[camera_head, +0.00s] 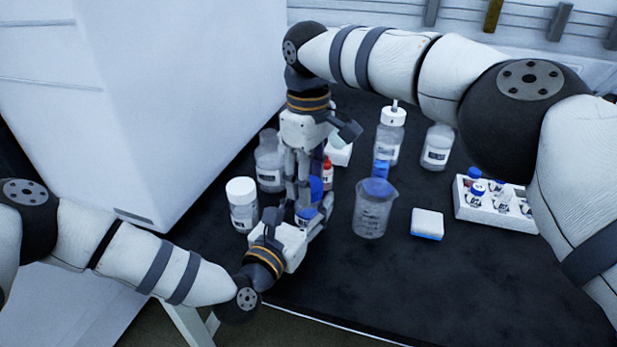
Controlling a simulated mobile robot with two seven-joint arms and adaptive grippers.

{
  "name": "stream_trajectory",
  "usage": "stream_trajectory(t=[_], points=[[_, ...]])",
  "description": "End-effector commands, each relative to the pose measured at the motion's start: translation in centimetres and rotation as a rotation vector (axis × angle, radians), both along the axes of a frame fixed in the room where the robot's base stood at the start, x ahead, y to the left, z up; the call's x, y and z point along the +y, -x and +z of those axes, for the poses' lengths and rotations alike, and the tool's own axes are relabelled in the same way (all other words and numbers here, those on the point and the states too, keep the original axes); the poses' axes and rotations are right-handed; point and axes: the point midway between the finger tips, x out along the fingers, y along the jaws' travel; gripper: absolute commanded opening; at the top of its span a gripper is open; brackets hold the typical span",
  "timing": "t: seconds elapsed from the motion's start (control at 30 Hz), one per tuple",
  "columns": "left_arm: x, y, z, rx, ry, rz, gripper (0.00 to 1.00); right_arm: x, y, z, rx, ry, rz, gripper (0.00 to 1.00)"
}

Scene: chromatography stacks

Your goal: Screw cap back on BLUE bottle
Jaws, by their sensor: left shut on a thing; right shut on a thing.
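In the head view, a blue-topped bottle (306,214) stands near the front of the dark bench, mostly hidden by both grippers. My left gripper (300,222) comes in low from the left and is shut on it. My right gripper (304,190) points straight down from above, with its fingers shut just over the bottle. A blue piece (316,188) shows beside the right fingers and looks like the cap. The fingers hide the bottle's neck, so I cannot tell whether cap and bottle touch.
A white-capped bottle (242,204) and a clear bottle (268,162) stand left. A red-labelled bottle (327,175) is close behind the grippers. A beaker (372,212), sponge (427,224) and vial rack (500,212) stand right. The front right bench is clear.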

Motion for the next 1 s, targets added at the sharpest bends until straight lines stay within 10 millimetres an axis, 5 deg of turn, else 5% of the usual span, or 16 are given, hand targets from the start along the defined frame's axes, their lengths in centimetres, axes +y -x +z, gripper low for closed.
stream_trajectory(t=[0.03,0.07,0.13,0.43,0.73,1.0], points=[[0.0,0.0,-0.1,0.002,-0.001,0.0,0.0,0.0,0.0,0.1,-0.001,-0.001,0.001,0.24],[0.0,0.0,-0.1,0.002,-0.001,0.0,0.0,0.0,0.0,0.1,-0.001,-0.001,0.001,0.46],[0.0,0.0,-0.1,0.002,-0.001,0.0,0.0,0.0,0.0,0.1,-0.001,-0.001,0.002,0.62],[0.0,0.0,-0.1,0.002,-0.001,0.0,0.0,0.0,0.0,0.1,-0.001,-0.001,0.002,0.62],[0.0,0.0,-0.1,0.002,-0.001,0.0,0.0,0.0,0.0,4.0,-0.001,0.0,0.002,0.62],[0.0,0.0,-0.1,0.001,0.0,0.0,0.0,0.0,0.0,4.5,0.001,-0.001,0.003,0.62]])
